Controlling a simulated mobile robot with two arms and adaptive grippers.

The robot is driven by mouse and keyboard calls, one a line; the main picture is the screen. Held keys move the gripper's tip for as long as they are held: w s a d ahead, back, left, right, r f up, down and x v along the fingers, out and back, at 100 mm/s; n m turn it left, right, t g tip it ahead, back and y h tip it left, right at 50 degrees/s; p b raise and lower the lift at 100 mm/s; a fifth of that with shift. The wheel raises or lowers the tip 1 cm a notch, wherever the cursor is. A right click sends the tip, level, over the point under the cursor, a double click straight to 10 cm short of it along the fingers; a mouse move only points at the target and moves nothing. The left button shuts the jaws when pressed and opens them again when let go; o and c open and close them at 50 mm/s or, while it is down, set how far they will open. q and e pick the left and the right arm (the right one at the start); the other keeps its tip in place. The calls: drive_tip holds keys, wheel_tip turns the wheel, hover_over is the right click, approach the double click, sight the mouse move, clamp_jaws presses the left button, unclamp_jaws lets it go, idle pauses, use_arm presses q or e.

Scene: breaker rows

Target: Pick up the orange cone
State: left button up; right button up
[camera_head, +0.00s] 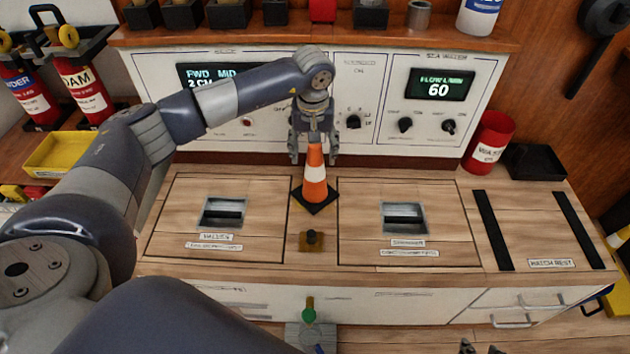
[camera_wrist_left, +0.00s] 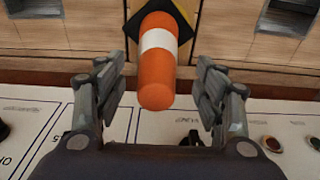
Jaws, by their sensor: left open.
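The orange cone (camera_head: 315,178) has a white band and a black square base. It stands upright on the wooden counter between two recessed hatches. My left gripper (camera_head: 313,156) is above the cone, fingers pointing down, with the cone's top between or just in front of the fingers. In the left wrist view the cone (camera_wrist_left: 157,72) reaches up toward the open left gripper (camera_wrist_left: 166,88), with a gap to the finger on each side. No contact shows. At the bottom edge of the head view, small dark tips may be my right gripper (camera_head: 482,348); most of it is cut off.
A control panel (camera_head: 420,135) with knobs stands close behind the cone. Hatches (camera_head: 222,214) (camera_head: 404,217) lie on either side. A red bin (camera_head: 488,141) and black tray (camera_head: 535,161) stand at the right.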

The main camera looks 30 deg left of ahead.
sight(315, 172)
use_arm(q)
drive_tip(key=f, duration=0.2)
drive_tip(key=f+b, duration=0.1)
drive_tip(key=f, duration=0.1)
drive_tip(key=shift+w+f, duration=0.1)
drive_tip(key=shift+w, duration=0.2)
use_arm(e)
drive_tip(key=w+a+r+t, duration=0.1)
drive_tip(key=w+r+t, duration=0.1)
drive_tip(key=w, duration=0.3)
drive_tip(key=shift+a+r+t+y, duration=0.35)
drive_tip(key=shift+r+t+y, duration=0.05)
drive_tip(key=shift+r, duration=0.1)
use_arm(q)
drive_tip(key=shift+c, duration=0.3)
clamp_jaws()
